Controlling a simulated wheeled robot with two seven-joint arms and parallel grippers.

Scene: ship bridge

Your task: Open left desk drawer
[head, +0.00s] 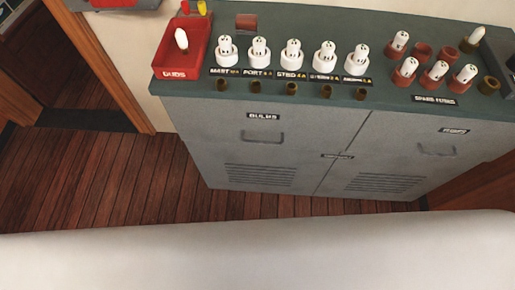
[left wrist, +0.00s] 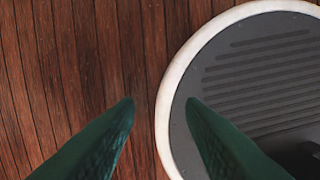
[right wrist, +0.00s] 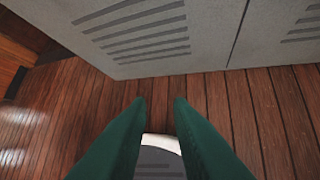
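A grey cabinet desk (head: 290,125) stands ahead in the head view. Its left front panel (head: 225,140), labelled BULBS, has a grey handle (head: 262,137) and a vent grille below; it looks closed. The right panel (head: 405,150) also has a handle (head: 437,150) and looks closed. My left gripper (left wrist: 160,102) is open and empty, over the wooden floor and my round base. My right gripper (right wrist: 160,101) is open and empty in the right wrist view, above the floor, apart from the cabinet's vented front (right wrist: 145,35). Neither gripper shows in the head view.
On the green top stand a red DUDS tray (head: 167,72) with a bulb, several white bulb holders (head: 292,55), red holders and small brown cups. A door opening (head: 70,70) lies at left. Wooden floor (head: 100,175) is clear in front of the cabinet.

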